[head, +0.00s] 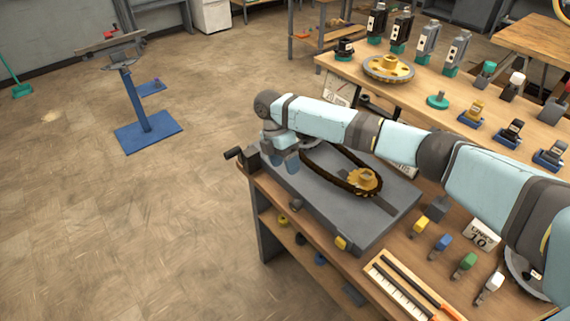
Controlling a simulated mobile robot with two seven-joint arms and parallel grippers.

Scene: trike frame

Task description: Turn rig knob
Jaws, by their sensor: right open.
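The rig is a dark grey slab (345,222) on the wooden workbench (262,184). A dark chain (321,170) loops over it around a gold sprocket (364,180). A black knob (233,154) sticks out at the rig's left end, beside a dark block. My right arm reaches across from the right. My right gripper (285,163) points down with bluish fingers over the rig's left end, to the right of the knob and apart from it. It is open and seems to hold nothing. The chain's far left end is partly hidden behind my arm. My left gripper is not in view.
Small coloured-top parts (442,242) and a tray of long tools (402,288) lie at the bench's front right. A back table (420,92) carries a gold gear (388,68) and several parts. A blue stand (140,110) stands on the open floor at left.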

